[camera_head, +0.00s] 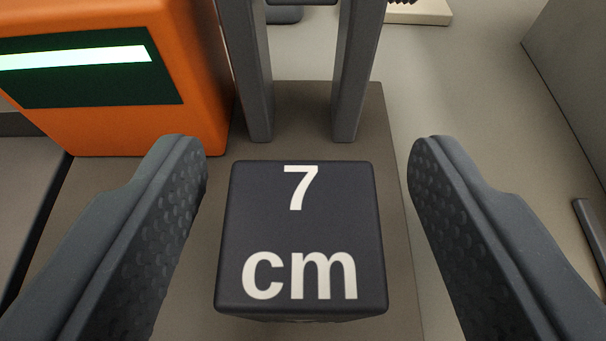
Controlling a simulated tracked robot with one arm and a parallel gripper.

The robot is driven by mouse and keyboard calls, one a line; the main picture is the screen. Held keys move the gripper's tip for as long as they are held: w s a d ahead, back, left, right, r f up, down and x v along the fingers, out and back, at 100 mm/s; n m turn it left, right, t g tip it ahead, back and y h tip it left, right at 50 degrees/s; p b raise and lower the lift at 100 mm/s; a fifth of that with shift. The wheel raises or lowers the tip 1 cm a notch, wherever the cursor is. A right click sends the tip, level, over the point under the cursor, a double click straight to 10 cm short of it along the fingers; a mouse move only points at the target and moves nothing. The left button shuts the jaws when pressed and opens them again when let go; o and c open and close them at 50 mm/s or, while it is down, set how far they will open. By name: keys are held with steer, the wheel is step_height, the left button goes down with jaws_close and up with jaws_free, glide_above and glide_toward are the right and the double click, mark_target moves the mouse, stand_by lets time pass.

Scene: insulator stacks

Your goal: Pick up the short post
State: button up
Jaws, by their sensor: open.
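A dark block with a square top marked "7 cm" in white (300,235) sits in the lower middle, between the fingers of my gripper (308,150). Its sides are nearly hidden from above, so I cannot tell its height or whether it is the short post. My gripper is open, with one finger on each side of the block. Both fingers appear clear of it, with a wider gap on the right by the fingertips. Two grey uprights, one on the left (247,75) and one on the right (357,75), stand just beyond the block.
An orange box with a dark green panel and a bright strip (190,60) stands at the left, close to the left finger. A brown-grey base plate (300,115) lies under the block and uprights. Pale floor (460,100) is open at right. A grey panel (575,70) edges the far right.

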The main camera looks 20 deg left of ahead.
steer(key=shift+w+a+f, duration=0.1)
steer(key=shift+w+f, duration=0.05)
steer(key=shift+w, duration=0.2)
jaws_close()
